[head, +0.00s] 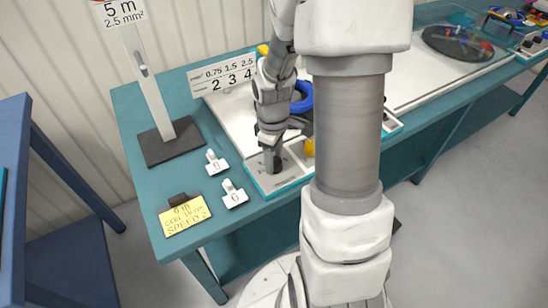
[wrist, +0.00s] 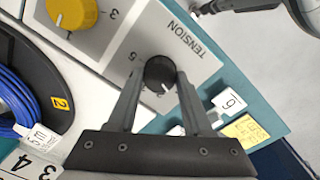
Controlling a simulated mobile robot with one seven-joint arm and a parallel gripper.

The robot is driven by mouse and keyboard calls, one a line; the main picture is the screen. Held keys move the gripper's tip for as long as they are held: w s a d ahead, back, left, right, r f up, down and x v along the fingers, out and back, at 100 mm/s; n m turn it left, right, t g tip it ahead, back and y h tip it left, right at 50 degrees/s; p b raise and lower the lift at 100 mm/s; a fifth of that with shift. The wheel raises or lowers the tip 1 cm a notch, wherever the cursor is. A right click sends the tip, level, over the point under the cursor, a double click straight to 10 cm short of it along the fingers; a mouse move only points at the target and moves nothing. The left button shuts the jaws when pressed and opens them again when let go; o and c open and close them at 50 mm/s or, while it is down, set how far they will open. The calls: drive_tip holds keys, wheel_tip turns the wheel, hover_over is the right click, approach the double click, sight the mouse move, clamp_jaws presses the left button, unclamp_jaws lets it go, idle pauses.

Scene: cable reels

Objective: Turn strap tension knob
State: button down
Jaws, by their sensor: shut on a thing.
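The strap tension knob (wrist: 160,74) is a small black dial with a white pointer mark, on a grey panel (wrist: 186,38) lettered TENSION with numbers around it. My gripper (wrist: 158,88) is shut on the knob, with one finger on each side of it in the wrist view. In the head view my gripper (head: 272,163) reaches down to the panel (head: 287,181) at the front edge of the teal bench. There the fingers and arm mostly hide the knob.
A yellow knob (wrist: 70,13) sits beside the tension knob on the panel. A blue cable coil (wrist: 14,98) is at the left in the wrist view. In the head view, white tags (head: 234,194), a yellow card (head: 185,215) and a sign stand (head: 171,142) occupy the bench's left end.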

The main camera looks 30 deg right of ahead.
drive_tip(key=m, duration=0.6)
idle(0.3)
drive_tip(key=shift+m, duration=0.3)
drive_tip(key=shift+c, duration=1.6)
unclamp_jaws()
wheel_tip(320, 180, up, 18)
drive_tip(key=p, duration=0.3)
drive_tip(key=shift+a+f, duration=0.25)
drive_tip(key=shift+a, duration=0.1)
